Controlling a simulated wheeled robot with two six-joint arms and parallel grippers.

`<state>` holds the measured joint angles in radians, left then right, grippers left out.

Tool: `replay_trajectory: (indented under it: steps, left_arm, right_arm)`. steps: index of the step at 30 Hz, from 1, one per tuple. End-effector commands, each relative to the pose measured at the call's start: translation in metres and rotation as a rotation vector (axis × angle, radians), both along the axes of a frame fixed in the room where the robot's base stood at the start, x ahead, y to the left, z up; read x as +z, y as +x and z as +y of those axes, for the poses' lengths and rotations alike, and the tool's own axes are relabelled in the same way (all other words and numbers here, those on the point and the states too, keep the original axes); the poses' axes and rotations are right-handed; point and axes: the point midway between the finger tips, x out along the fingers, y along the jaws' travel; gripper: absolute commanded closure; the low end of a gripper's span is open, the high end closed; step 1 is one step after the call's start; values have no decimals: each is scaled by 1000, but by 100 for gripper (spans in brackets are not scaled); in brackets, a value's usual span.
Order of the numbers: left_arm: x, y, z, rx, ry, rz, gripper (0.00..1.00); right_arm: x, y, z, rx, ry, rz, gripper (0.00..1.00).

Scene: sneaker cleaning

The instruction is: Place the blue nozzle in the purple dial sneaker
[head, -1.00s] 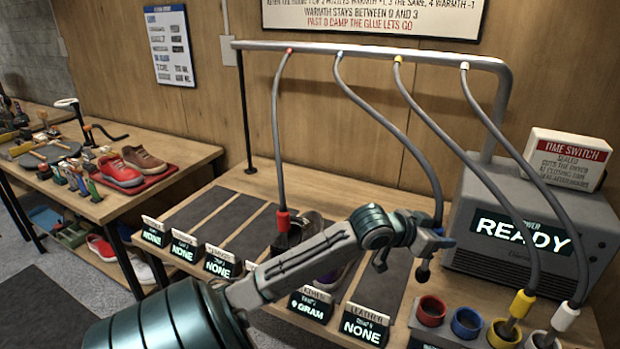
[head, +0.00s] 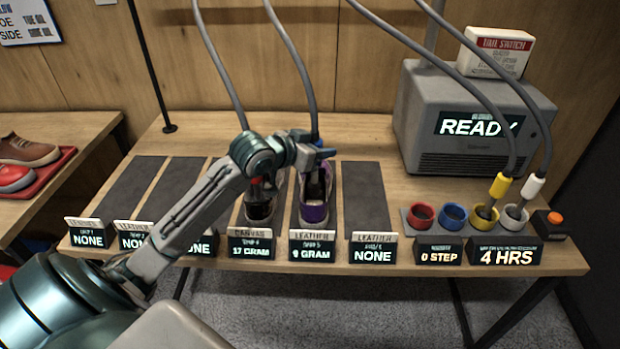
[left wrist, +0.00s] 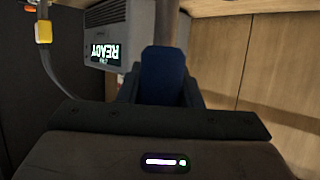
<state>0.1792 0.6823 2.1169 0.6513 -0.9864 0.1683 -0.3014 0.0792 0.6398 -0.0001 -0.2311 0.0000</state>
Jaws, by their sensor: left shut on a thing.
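The purple dial sneaker (head: 314,213) sits on a dark mat behind a label reading LEATHER, seen toe-away or heel-toward, I cannot tell which. My left gripper (head: 320,152) is shut on the blue nozzle (head: 316,138), at the end of a grey hose, over the sneaker's opening. The fingers partly hide the nozzle, and I cannot tell how far its tip is inside. In the left wrist view the blue nozzle (left wrist: 163,76) stands between the dark fingers. My right gripper is not in view.
A dark shoe (head: 259,212) stands just left, with a red nozzle partly behind my arm. Red (head: 421,217), blue (head: 453,217), yellow and white cups stand at right; yellow and white nozzles rest in theirs. A grey box (head: 470,125) reads READY. The mat right of the sneaker is bare.

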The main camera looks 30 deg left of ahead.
Motion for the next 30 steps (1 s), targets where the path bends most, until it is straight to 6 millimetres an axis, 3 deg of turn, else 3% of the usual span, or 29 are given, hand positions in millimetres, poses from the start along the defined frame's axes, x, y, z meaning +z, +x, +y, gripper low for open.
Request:
replay_trajectory:
  steps: [3, 7, 15, 26, 27, 30]
  left_arm:
    - [-18, -1, 0, 0, 0, 2, 100]
    - [-27, 0, 0, 0, 0, 0, 100]
    - [-60, -1, 0, 1, -2, 1, 100]
    - [-66, 0, 0, 1, 1, -1, 100]
    - [-66, 0, 0, 1, 1, 0, 62]
    - [-66, 0, 0, 1, 1, 0, 46]
  right_arm:
    - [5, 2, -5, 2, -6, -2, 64]
    - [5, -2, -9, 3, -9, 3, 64]
    - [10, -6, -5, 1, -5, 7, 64]
    - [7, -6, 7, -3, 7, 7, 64]
    - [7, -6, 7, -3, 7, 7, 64]
    - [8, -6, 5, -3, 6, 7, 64]
